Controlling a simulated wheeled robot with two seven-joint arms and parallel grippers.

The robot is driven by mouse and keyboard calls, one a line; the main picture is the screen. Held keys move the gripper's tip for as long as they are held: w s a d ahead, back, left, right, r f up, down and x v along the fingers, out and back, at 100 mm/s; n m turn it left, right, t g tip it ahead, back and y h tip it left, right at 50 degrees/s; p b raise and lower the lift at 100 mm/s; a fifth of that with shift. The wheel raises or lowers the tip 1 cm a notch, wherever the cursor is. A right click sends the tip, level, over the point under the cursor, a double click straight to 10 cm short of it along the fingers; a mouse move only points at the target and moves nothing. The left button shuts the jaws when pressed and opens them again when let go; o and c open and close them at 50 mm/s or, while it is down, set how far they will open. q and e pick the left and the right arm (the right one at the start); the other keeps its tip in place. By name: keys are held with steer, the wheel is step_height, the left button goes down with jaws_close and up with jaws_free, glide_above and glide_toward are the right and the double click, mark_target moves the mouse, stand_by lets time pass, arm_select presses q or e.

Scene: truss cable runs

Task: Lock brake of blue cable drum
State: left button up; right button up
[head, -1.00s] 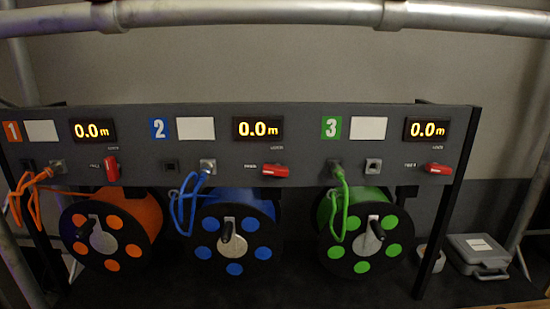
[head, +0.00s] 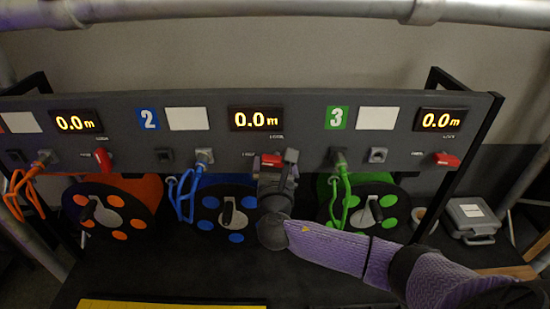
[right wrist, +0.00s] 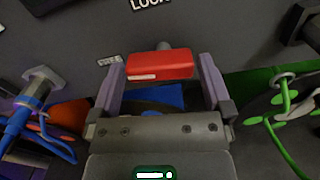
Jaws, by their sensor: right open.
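The blue cable drum (head: 226,215) hangs below the panel section marked 2, partly hidden by my right gripper. Its red brake lever (head: 268,160) lies about horizontal under the 0.0 m display, beside the FREE label in the right wrist view. My right gripper (head: 278,163) is at this lever. In the right wrist view the red lever (right wrist: 160,66) shows between the two open fingers, with a gap at the right finger. Whether the left finger touches it, I cannot tell. The LOCK label is above the lever. My left gripper is not in view.
The orange drum (head: 110,210) has an upright red lever (head: 103,160); the green drum (head: 365,207) has a horizontal one (head: 446,159). A looped blue cable (head: 186,190) and a green cable (head: 344,192) hang on either side of my gripper. A grey case (head: 472,218) stands at right.

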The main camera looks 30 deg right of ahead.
steer(key=shift+w+d, duration=0.35)
steer(key=shift+w, duration=0.3)
steer(key=c, duration=1)
steer(key=shift+o, duration=0.2)
